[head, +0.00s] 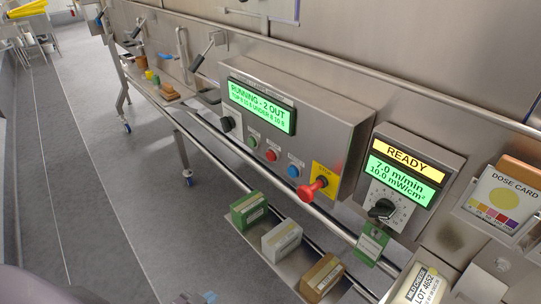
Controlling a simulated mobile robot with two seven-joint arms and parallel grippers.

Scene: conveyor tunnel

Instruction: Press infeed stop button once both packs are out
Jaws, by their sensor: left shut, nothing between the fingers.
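The control box (300,125) is mounted on the metal wall, with a green display (260,105) whose top line reads "RUNNING - 2 OUT". A red mushroom button (312,190) sticks out from a yellow plate (323,182) marked STOP at the box's lower right. My left gripper (196,298) shows only as a small grey part at the bottom edge. It is shut and empty, apart from and below the button. My right gripper is not in view. Which items are the two packs, I cannot tell.
Green (249,210), white (282,238) and brown (322,278) boxes sit on a low shelf below the control box. A long rail (262,177) runs in front. A second box (405,175) reads READY. Grey floor (100,170) is clear at left.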

